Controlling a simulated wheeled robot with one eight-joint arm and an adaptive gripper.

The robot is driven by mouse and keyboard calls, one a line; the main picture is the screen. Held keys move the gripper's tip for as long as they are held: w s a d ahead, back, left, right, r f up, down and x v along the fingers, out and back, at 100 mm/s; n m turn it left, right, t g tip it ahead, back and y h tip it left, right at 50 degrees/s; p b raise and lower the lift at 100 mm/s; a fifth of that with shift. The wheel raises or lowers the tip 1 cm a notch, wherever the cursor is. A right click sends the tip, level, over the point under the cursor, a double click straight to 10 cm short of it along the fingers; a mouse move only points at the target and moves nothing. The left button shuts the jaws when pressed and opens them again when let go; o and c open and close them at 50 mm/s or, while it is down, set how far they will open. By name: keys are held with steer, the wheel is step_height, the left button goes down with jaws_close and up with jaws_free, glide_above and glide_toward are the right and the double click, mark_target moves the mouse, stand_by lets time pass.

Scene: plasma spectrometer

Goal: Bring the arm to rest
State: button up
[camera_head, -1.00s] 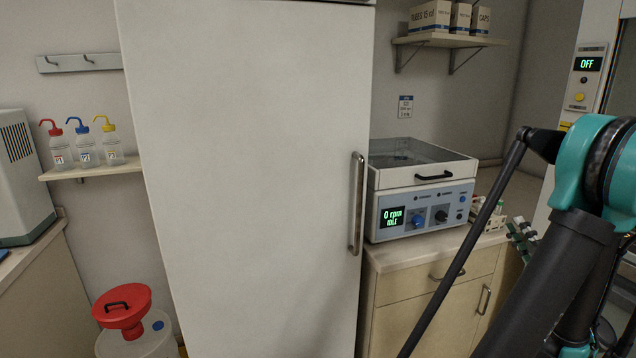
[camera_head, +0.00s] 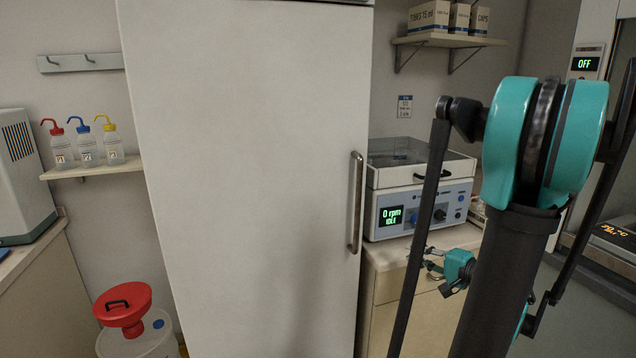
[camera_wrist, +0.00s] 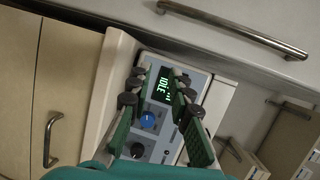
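My gripper (camera_head: 432,264) is in front of the counter's front edge, below and in front of the centrifuge-like device. In the wrist view its two green-padded fingers (camera_wrist: 160,72) stand apart with nothing between them. Behind them shows the device's panel (camera_wrist: 187,112), turned on its side. My teal and black arm covers much of the right of the head view and hides part of the counter.
A tall white cabinet (camera_head: 240,180) with a vertical handle (camera_head: 356,203) stands left of the device (camera_head: 418,180), whose display reads 0 rpm IDLE. A shelf (camera_head: 450,41) with boxes is above. At left are wash bottles (camera_head: 85,144) and a red-lidded container (camera_head: 122,304).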

steer(key=s+a+f+n+g, duration=0.25)
steer(key=a+f+g, duration=0.2)
steer(key=a, duration=0.25)
steer(key=s+f+n+g+h, duration=0.4)
steer(key=s+f+n+h, duration=0.3)
steer(key=s, duration=0.5)
step_height(320, 180, down, 3)
steer(key=shift+a+r+h, duration=0.1)
steer(key=shift+a+h, duration=0.3)
steer(key=shift+h, duration=0.7)
steer(key=shift+s+n, duration=0.1)
steer(key=shift+n, duration=0.15)
